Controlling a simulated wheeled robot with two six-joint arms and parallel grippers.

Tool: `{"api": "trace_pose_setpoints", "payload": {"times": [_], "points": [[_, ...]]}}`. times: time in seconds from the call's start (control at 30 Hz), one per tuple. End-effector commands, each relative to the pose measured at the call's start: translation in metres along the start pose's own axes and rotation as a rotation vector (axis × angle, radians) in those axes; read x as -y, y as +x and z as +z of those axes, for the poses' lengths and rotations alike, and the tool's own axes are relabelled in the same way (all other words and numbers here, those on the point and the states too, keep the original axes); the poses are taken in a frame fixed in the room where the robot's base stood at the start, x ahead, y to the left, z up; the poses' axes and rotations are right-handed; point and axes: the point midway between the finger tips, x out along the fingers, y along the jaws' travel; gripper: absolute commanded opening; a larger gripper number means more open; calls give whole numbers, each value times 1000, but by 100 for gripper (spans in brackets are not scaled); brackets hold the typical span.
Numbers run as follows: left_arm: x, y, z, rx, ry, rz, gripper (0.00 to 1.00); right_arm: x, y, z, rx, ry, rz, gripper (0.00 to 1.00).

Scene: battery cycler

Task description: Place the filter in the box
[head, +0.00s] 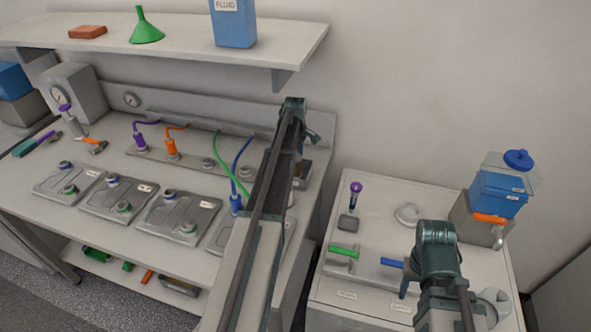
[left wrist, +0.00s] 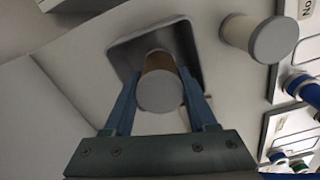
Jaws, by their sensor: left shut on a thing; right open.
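My left gripper (left wrist: 162,105) is shut on a brown cylinder with a grey end, which I take to be the filter (left wrist: 160,92). Its fingers lie on either side of it. Behind the filter in the left wrist view is a grey square tray or open box (left wrist: 122,52). I cannot tell whether the filter is above it or inside it. In the head view my left arm reaches across the bench end, and its gripper and the filter are hidden. My right gripper (head: 407,282) is open over the right-hand cabinet top, near a blue handle (head: 391,263).
A cream cylinder with a grey end (left wrist: 258,38) stands beside the box. Several grey cell trays (head: 178,217) and cables are on the bench, under a shelf (head: 190,45). The right cabinet (head: 376,210) holds a green-handled tool (head: 343,250) and a blue tank (head: 499,190).

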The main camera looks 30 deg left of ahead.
Motion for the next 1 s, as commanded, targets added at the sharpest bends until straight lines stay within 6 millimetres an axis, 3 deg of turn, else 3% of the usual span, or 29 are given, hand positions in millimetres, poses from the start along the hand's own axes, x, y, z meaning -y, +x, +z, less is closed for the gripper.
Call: {"api": "trace_pose_setpoints", "payload": {"times": [0.03,0.1,0.5,0.53,0.6,0.7,1.0], "points": [[0,13,0,0,0,0,1,1,13,-1,0,0,0,50],[0,18,0,0,0,0,1,2,17,-1,0,0,0,50],[0,19,0,0,0,0,1,2,19,-1,0,0,0,50],[0,19,0,0,0,0,59,2,19,-1,0,0,0,50],[0,18,0,0,0,0,72,2,18,-1,0,0,0,50],[0,18,0,0,0,0,87,2,18,-1,0,0,0,50],[0,17,0,0,0,0,87,2,17,-1,0,0,0,50]]}}
